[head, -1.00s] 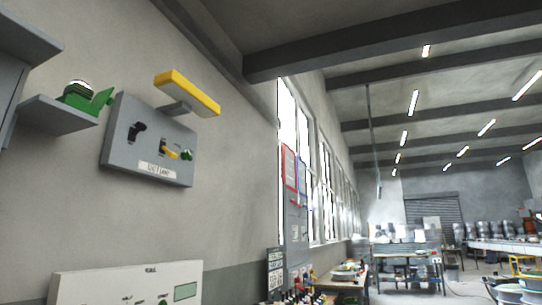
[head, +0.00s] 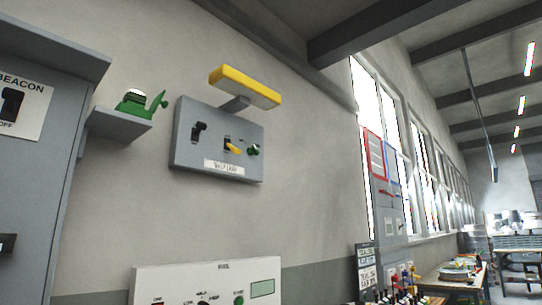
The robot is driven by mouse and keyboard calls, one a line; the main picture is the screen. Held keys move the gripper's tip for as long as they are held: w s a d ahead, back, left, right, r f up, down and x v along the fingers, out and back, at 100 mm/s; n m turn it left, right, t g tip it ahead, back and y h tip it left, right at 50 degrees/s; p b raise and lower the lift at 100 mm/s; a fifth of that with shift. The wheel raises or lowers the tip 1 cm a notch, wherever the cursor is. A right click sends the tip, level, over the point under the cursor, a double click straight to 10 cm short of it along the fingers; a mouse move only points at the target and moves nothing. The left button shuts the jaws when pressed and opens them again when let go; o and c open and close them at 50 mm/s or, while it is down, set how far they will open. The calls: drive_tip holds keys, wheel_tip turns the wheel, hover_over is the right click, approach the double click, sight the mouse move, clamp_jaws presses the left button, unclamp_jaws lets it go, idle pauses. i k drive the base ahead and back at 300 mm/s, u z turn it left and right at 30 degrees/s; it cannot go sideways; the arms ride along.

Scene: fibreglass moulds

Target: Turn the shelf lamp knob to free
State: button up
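A grey panel (head: 190,160) is fixed to the wall left of centre in the head view, with a white label (head: 224,167) whose lettering is too blurred to read surely. A yellow lamp bar (head: 246,87) juts out above it on a grey bracket. On the panel are a black switch or knob (head: 198,132), a yellow-handled knob (head: 234,150) with its handle pointing to the right, and a green knob (head: 254,150). The small marks around the knobs are not legible. My gripper is not in view.
A grey cabinet (head: 45,180) with a BEACON switch plate (head: 18,105) stands at the left. A small shelf (head: 120,124) holds a green object (head: 138,103). A white control panel (head: 190,277) is below. Workbenches and windows line the right.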

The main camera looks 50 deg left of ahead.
sight(252, 149)
drive_tip(key=u, duration=0.15)
drive_tip(key=i, duration=1.95)
drive_tip(key=u, duration=0.8)
drive_tip(key=i, duration=1)
drive_tip(key=u, duration=1.65)
drive_tip(key=i, duration=0.8)
drive_tip(key=u, duration=0.7)
